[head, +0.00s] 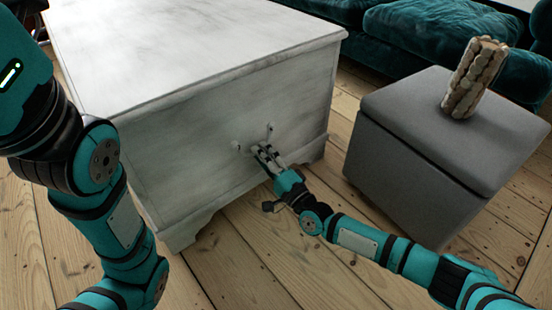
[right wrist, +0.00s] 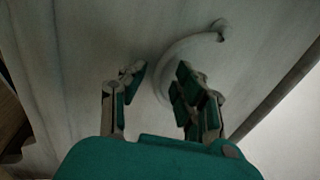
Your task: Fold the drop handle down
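The drop handle (right wrist: 176,51) is a pale curved bail on the end panel of a whitewashed wooden chest (head: 110,45). In the right wrist view its arc runs from a mount at the upper right round to the left and passes behind my right-hand finger. In the head view its pale mounts show on the panel, but the bail is small and partly covered. My right gripper (head: 262,152) is at the panel, with its fingers (right wrist: 158,80) apart and the handle's left bend between them. I cannot tell whether they touch it. My left gripper is out of view.
A grey ottoman (head: 420,130) stands right of the chest, with a patterned cylindrical object (head: 474,77) on top. A dark teal sofa (head: 440,35) is behind. Bare floorboards (head: 235,255) are clear in front of the chest.

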